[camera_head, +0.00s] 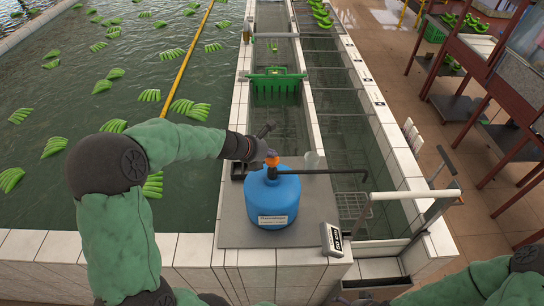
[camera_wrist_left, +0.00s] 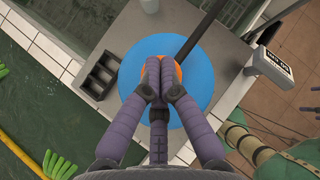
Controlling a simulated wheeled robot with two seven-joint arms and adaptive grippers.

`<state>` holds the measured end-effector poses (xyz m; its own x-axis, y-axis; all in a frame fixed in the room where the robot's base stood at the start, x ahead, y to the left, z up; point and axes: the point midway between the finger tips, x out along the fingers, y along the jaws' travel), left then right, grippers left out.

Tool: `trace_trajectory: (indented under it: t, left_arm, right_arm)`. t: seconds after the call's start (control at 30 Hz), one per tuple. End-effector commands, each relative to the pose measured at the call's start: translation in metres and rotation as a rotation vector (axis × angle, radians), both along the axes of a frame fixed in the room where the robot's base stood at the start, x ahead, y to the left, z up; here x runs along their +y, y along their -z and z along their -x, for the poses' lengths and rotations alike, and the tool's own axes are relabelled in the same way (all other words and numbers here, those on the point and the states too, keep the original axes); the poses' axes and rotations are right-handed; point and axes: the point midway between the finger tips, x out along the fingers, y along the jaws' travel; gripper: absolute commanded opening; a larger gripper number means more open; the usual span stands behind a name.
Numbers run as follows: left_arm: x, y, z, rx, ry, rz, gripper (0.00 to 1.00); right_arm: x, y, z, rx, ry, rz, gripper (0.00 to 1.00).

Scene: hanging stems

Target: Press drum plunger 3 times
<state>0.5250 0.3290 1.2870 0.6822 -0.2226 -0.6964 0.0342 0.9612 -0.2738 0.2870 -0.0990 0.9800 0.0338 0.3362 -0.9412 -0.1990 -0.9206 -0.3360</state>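A blue drum (camera_head: 272,205) with a pale label stands on a grey slab at the tank's near end. Its orange plunger top (camera_head: 272,161) is at the drum's upper centre. A dark spout reaches right from the drum. My left gripper (camera_head: 262,151) is at the plunger top, its fingers mostly hidden by the wrist in the head view. In the left wrist view the purple fingers (camera_wrist_left: 160,70) are together over the orange top (camera_wrist_left: 176,72), which shows on both sides of them. Whether they touch it is unclear. My right arm shows at lower right; its gripper is not visible.
A dark compartment tray (camera_wrist_left: 101,75) lies left of the drum. A small scale-like box with a display (camera_head: 332,239) stands to its right. A water tank with green bananas (camera_head: 190,108) fills the left. A green crate (camera_head: 275,82) sits in the channel beyond.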

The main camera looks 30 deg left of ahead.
Motion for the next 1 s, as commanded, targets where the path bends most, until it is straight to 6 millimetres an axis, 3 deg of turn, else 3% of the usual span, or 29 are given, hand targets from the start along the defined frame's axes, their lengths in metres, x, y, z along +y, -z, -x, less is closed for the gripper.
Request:
trace_trajectory:
  t: [1.0]
  left_arm:
    - [-0.001, 0.013, 0.001, 0.006, 0.002, 0.003, 0.0]
  right_arm:
    - [0.0, 0.009, 0.0, 0.0, 0.0, 0.0, 1.0]
